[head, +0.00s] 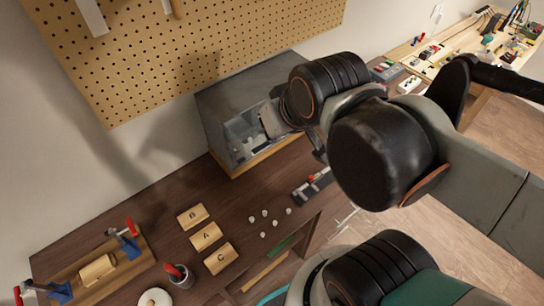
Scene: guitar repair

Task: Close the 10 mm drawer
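A grey metal cabinet (225,112) stands at the back of the brown workbench, below the pegboard. An opening or open drawer (240,136) with pale contents shows at its front. I cannot read a 10 mm label, so I cannot tell which drawer this is. My gripper (270,122) is at the cabinet's front, beside this opening. My arm hides much of the gripper and the right part of the cabinet front. I cannot tell whether the fingers are open, shut or touching the drawer.
Wooden blocks marked B (192,216), A (206,236) and C (220,259) lie on the workbench (150,215). Several small white pieces (264,222) lie beside them. A clamped wooden fixture (97,270) and a cup (180,275) are at the left front.

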